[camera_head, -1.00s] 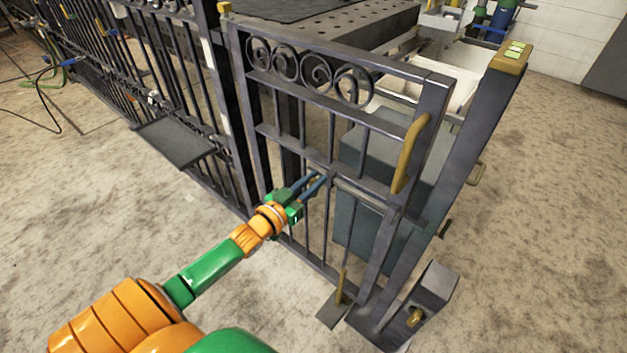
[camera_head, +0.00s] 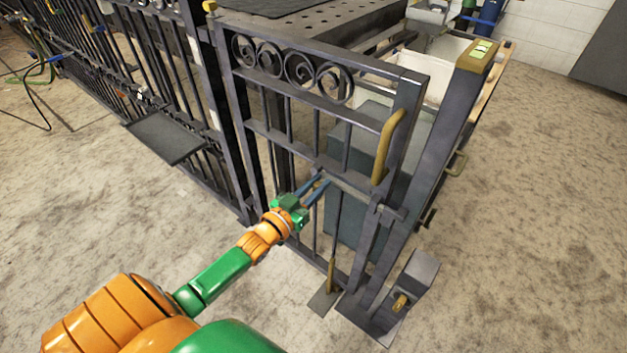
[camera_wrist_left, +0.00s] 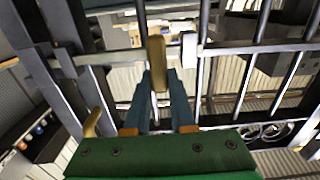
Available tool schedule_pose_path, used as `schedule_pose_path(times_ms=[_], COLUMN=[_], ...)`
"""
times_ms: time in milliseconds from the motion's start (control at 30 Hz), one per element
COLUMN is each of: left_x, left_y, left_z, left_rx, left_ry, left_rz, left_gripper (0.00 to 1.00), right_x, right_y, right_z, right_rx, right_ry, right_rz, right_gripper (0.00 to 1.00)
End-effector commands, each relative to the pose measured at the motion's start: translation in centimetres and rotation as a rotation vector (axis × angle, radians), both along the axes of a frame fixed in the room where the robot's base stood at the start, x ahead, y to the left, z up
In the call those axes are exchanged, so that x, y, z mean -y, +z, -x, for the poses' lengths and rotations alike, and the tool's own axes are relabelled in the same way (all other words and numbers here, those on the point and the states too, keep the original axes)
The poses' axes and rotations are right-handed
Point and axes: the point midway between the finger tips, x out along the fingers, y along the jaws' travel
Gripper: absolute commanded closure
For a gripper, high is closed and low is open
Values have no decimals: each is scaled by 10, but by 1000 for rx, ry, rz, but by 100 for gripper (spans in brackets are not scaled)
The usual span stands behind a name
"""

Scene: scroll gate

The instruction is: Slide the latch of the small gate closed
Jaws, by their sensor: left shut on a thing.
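The small gate (camera_head: 300,105) is a dark metal frame with scrolls along its top. Its latch is a horizontal bar (camera_head: 358,194) at mid height, whose right end reaches past the gate's edge toward the dark post (camera_head: 440,130). I cannot tell whether it enters the post. My left gripper (camera_head: 322,181) is at the bar, left of the gate's edge. In the left wrist view the fingers (camera_wrist_left: 160,75) are shut on the brass latch knob (camera_wrist_left: 156,58), which partly hides their tips. The latch bar (camera_wrist_left: 120,56) runs across behind it. My right gripper is not in view.
A brass pull handle (camera_head: 386,146) stands on the gate's right upright. A low block with a brass fitting (camera_head: 413,285) is by the post's foot. A blue-grey box (camera_head: 350,215) is behind the gate. The floor in front (camera_head: 120,215) is clear.

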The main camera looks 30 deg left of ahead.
Motion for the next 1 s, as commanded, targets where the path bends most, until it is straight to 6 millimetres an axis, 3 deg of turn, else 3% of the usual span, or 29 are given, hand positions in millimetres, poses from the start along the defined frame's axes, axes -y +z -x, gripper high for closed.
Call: schedule_pose_path(times_ms=[133, 167, 233, 267, 567, 800, 1000], left_x=[2, 2, 2, 2, 1, -2, -3], left_y=[-4, -4, -4, -4, -2, -2, -2], left_z=[1, 1, 1, 1, 3, 51, 71], left_rx=[-8, -8, -8, -7, -5, -10, -6], left_ry=[-4, -4, -3, -3, -1, -3, -3], left_rz=[3, 3, 3, 3, 3, 3, 3], left_gripper=[100, 70, 51, 48, 48, 48, 48], right_x=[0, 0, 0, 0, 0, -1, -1], right_y=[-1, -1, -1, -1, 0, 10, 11], right_z=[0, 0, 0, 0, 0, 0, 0], right_rx=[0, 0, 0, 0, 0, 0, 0], right_ry=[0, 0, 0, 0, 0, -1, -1], right_rz=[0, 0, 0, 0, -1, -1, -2], right_gripper=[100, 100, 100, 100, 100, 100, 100])
